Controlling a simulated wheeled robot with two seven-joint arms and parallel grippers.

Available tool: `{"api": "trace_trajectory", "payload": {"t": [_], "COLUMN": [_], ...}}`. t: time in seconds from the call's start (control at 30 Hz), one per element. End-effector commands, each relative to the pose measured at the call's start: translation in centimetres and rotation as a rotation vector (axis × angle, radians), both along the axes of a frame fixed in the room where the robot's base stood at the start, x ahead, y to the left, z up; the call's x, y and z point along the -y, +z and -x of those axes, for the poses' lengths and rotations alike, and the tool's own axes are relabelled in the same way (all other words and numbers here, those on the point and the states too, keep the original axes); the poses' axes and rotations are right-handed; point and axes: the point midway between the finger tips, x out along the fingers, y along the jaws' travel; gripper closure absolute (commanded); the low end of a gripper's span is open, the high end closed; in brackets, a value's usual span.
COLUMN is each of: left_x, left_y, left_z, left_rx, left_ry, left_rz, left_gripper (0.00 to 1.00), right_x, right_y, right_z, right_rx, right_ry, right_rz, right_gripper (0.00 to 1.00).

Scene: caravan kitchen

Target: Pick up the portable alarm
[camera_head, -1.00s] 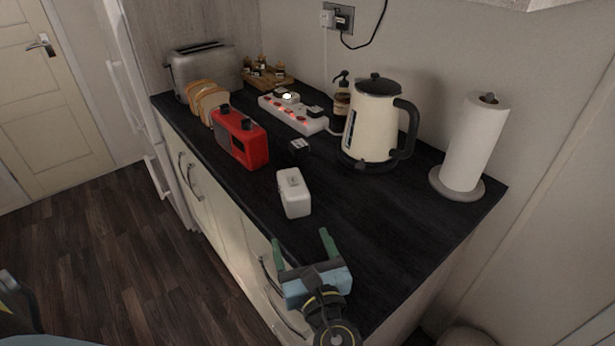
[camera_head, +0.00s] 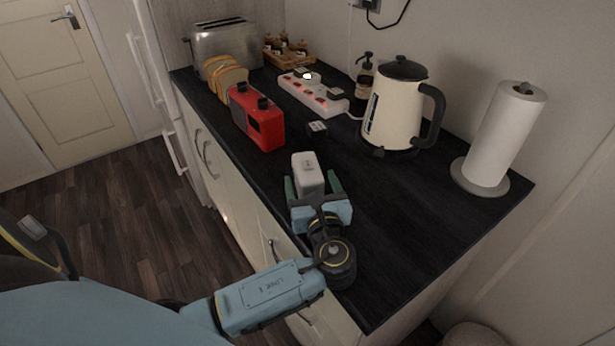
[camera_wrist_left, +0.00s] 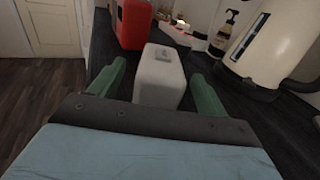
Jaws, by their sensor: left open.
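The portable alarm appears to be the small white box (camera_head: 306,169) standing on the dark counter near its front edge. My left gripper (camera_head: 312,186) is open, with one green finger on each side of the box's near part. In the left wrist view the white box (camera_wrist_left: 160,75) sits between the two green fingertips (camera_wrist_left: 160,82), with a visible gap on both sides. The box's lower near part is hidden behind the gripper body. My right gripper is not in view.
A red radio (camera_head: 257,117) and bread slices (camera_head: 223,77) stand behind-left. A small dark cube (camera_head: 317,128) lies beyond the box. A power strip (camera_head: 313,95), cream kettle (camera_head: 395,107) and paper towel roll (camera_head: 503,137) stand farther back and right. The counter's right front is clear.

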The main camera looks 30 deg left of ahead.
Motion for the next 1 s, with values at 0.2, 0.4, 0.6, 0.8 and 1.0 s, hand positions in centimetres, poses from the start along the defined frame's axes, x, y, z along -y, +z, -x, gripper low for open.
{"api": "trace_trajectory", "payload": {"t": [0.2, 0.4, 0.6, 0.8, 1.0], "left_x": [-1.9, -2.1, -2.0, -2.0, -2.0], "left_y": [-0.1, -0.1, -0.1, -0.1, 0.0], "left_z": [-2.0, -2.2, -2.1, -2.1, -2.1], "left_rx": [-0.001, -0.002, -0.002, -0.002, -0.001], "left_ry": [0.001, 0.000, 0.000, 0.001, 0.001], "left_rz": [-0.001, -0.001, -0.001, -0.001, -0.001], "left_gripper": [0.24, 0.24, 0.42, 0.68, 0.80], "right_x": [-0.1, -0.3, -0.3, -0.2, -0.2], "right_y": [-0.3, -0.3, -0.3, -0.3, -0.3], "right_z": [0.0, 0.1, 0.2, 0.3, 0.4], "right_rx": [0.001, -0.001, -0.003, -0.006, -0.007], "right_ry": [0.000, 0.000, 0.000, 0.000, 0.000], "right_rz": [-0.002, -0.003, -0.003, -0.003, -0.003], "right_gripper": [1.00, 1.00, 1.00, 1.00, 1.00]}}
